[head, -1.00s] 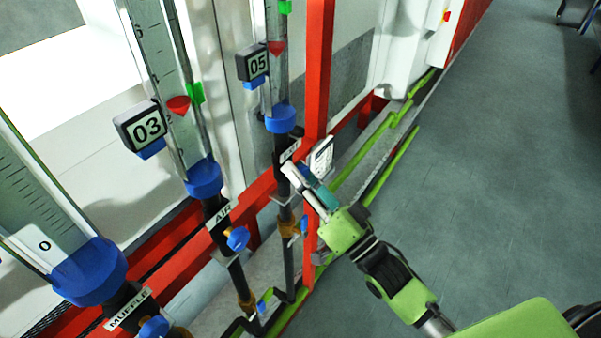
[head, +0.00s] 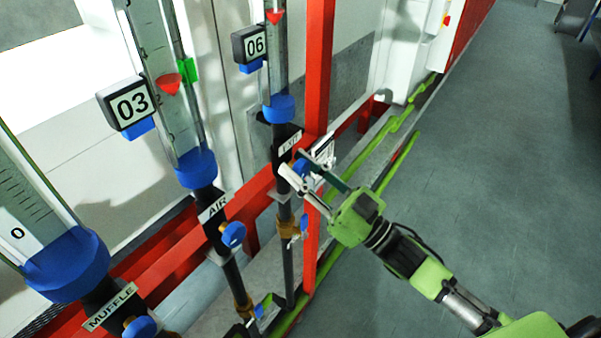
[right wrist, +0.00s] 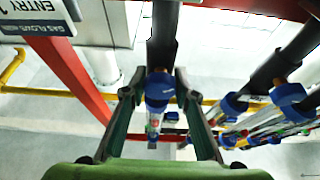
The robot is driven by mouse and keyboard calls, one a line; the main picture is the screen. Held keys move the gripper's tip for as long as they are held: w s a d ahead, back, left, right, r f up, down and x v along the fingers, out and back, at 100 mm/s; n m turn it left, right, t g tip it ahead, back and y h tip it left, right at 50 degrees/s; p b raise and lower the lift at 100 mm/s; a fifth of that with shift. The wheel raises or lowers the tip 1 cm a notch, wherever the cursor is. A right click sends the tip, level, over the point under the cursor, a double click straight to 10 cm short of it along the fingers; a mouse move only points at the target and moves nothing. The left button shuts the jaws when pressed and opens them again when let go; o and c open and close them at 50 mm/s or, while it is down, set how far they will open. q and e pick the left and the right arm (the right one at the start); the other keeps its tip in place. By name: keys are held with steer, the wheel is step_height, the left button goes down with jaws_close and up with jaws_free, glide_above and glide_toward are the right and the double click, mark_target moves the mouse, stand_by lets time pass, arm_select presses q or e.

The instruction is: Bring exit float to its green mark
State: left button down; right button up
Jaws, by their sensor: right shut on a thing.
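The exit float is a red cone (head: 275,16) in the right-hand tube, close to the top edge of the head view. The display (head: 254,45) beside that tube reads 06. The green mark of this tube is out of view. Below the tube, near the EXIT label (head: 290,143), my right gripper (head: 308,168) is shut on a blue valve knob. The right wrist view shows the blue knob (right wrist: 158,88) between the two fingers, below a black pipe. The gripper partly hides the knob in the head view. My left gripper is not in view.
A red post (head: 318,80) stands just right of the exit tube. The AIR tube's display (head: 131,103) reads 03, its red float (head: 168,84) near a green mark (head: 188,70). The MUFFLE tube (head: 30,200) is at left. Floor (head: 480,180) at right is clear.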

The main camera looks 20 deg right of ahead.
steer(key=shift+n+g+y+b, duration=0.3)
steer(key=shift+n+g+y, duration=0.25)
steer(key=shift+n, duration=0.85)
steer(key=shift+r, duration=0.1)
steer(key=o, duration=1.1)
steer(key=shift+s+d+f, duration=0.15)
steer(key=shift+f, duration=0.05)
steer(key=v, duration=1.1)
steer(key=shift+s+d, duration=0.2)
